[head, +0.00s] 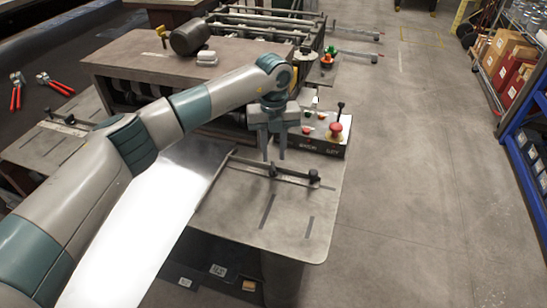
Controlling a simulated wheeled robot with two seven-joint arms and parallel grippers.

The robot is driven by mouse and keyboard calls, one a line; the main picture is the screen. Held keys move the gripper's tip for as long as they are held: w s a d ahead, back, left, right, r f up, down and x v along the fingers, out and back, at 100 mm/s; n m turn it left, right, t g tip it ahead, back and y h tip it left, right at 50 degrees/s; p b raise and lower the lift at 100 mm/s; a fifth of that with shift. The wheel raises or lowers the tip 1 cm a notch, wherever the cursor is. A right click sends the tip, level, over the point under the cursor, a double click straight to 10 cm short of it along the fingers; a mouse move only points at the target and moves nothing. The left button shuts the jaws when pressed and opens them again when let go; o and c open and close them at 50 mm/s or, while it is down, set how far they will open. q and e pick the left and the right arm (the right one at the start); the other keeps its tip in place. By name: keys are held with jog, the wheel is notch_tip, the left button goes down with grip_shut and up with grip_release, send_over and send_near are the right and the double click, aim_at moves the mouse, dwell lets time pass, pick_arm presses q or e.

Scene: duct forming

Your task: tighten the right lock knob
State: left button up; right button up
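A dark guide bar (295,177) lies across the right part of the grey machine table (245,220). A small dark knob (273,171) stands on the bar near its middle, and another dark knob (313,175) stands near its right end. My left gripper (274,158) points down just above the middle knob. Its two fingers are apart with nothing visible between them. I cannot tell whether the fingertips reach around the knob. My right gripper is not in view.
A bright metal sheet (150,215) lies under my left arm, left of the bar. A control box (322,132) with a red button stands behind the bar. Another guide bar with a knob (70,119) is at left. Open floor (430,200) lies to the right.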

aim_at(274, 167)
pick_arm(q)
jog(key=shift+f+p, duration=0.6)
jog(key=shift+f, duration=1.65)
jog(key=shift+c, duration=0.6)
grip_shut()
